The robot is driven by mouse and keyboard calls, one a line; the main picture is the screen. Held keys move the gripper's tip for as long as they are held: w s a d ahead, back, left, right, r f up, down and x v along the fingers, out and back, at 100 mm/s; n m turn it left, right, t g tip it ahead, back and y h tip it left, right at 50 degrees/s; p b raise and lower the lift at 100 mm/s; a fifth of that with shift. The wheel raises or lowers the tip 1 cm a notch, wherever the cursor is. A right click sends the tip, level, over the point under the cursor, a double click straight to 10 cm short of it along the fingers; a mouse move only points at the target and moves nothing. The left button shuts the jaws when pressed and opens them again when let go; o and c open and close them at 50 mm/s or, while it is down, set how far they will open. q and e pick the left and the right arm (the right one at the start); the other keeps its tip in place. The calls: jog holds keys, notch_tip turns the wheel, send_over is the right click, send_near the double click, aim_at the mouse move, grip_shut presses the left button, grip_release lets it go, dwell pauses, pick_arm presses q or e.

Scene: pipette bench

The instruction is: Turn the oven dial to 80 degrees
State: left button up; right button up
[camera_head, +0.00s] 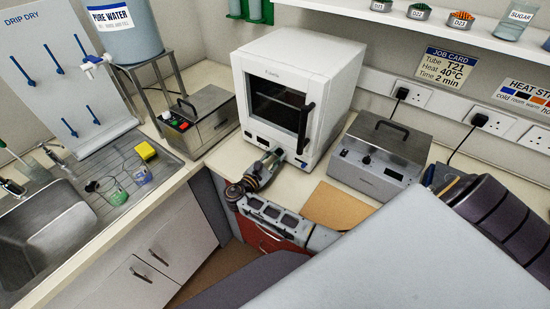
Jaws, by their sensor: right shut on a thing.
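The white oven (325,60) stands against the back wall, its dark-windowed door closed and a black handle on the door's right side. My right gripper (275,153) is at the lower front of the oven, below the door. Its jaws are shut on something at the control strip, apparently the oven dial. The dial itself is hidden by the gripper, so its setting cannot be read. A small dark display (249,134) shows at the strip's left, too small to read. My left gripper is out of view.
A grey box with a black handle (376,160) stands right of the oven, and a steel unit with coloured buttons (210,121) left of it. The sink (45,245) is at far left. A wall job card (447,66) reads T21, 40°C, 2 min.

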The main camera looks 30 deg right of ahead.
dwell(0.4)
jog(key=o, duration=1)
jog(key=shift+o, duration=0.2)
jog(key=shift+a, duration=0.1)
jog(key=shift+v, duration=6)
jog(key=shift+s+f, duration=0.1)
